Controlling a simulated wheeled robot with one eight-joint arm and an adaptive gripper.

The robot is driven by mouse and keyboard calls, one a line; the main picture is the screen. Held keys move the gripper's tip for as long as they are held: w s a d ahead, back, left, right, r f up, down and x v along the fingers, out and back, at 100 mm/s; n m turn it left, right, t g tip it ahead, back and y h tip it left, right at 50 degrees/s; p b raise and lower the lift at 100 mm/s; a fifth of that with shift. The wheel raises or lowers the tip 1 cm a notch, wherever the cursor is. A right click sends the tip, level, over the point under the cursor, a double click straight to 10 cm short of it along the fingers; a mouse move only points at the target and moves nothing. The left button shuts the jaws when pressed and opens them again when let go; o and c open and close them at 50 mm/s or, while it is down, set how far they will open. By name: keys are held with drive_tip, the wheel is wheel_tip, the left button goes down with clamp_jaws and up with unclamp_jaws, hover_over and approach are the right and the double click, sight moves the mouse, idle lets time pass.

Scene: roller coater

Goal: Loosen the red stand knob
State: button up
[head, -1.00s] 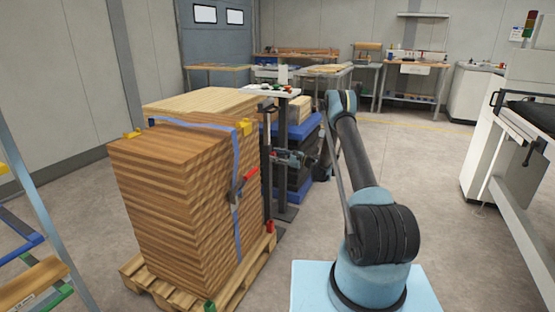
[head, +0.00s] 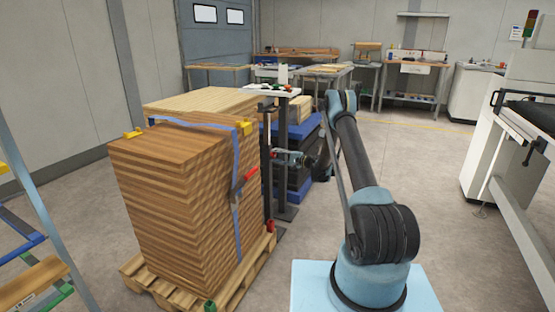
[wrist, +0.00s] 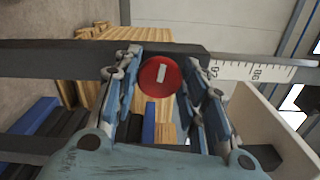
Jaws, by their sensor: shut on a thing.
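The red stand knob (wrist: 153,82) shows in the wrist view as a round red disc with a short white mark, near upright and slightly tilted. It sits on a dark bar of the stand (wrist: 60,57). My gripper (wrist: 163,72) has one finger on each side of the knob and is shut on it. In the head view my gripper (head: 287,158) reaches left to the dark upright stand post (head: 267,180). The knob itself is hidden or too small to tell there.
A white ruler scale (wrist: 265,70) runs along the bar right of the knob. A tall strapped stack of wooden boards (head: 170,210) on a pallet (head: 258,258) stands close left of the post. Blue and dark stacked items (head: 300,140) lie behind.

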drive_tip(key=shift+s+a+f+n, duration=0.1)
drive_tip(key=shift+s+a+n, duration=0.05)
drive_tip(key=shift+n, duration=1.05)
drive_tip(key=o, duration=1)
drive_tip(key=shift+f, duration=0.1)
drive_tip(key=shift+o, duration=0.2)
drive_tip(key=shift+d, duration=0.35)
drive_tip(key=v, duration=1.1)
drive_tip(key=shift+d, duration=0.2)
